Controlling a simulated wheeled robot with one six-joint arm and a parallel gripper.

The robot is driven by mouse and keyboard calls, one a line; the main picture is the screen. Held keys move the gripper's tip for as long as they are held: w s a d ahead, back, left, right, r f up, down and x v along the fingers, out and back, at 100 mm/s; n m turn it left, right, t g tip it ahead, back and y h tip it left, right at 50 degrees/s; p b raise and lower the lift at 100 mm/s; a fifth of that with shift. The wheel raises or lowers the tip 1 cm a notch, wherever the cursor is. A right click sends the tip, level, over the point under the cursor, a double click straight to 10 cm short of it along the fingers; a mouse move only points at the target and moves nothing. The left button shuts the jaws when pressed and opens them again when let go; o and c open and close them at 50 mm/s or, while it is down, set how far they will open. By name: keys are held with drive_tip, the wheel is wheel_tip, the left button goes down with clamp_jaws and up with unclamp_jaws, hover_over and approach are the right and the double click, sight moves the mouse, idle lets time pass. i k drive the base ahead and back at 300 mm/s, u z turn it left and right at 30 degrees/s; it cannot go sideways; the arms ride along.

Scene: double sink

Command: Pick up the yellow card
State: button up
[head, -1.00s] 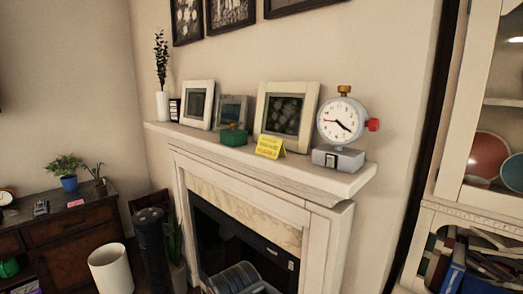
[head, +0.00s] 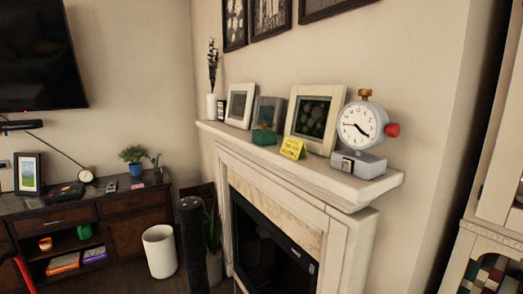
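The yellow card (head: 292,148) stands folded like a small tent near the front edge of the white mantel shelf (head: 330,181). It has dark printed lines, too small to read. It is in front of the larger white picture frame (head: 339,95), between a green box (head: 264,137) on its left and a white dial clock (head: 361,129) on its right. My gripper does not show in the head view, so its state and its distance from the card are hidden.
More picture frames and a white vase (head: 211,107) stand on the mantel's left part. Below is a dark fireplace opening (head: 262,240). A black upright cylinder (head: 193,245) and a white bin (head: 160,251) stand on the floor to the left. A dark wooden cabinet (head: 137,198) is further left.

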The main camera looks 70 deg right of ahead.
sight(292, 148)
drive_tip(key=u, duration=0.05)
drive_tip(key=i, duration=1)
drive_tip(key=z, duration=2.15)
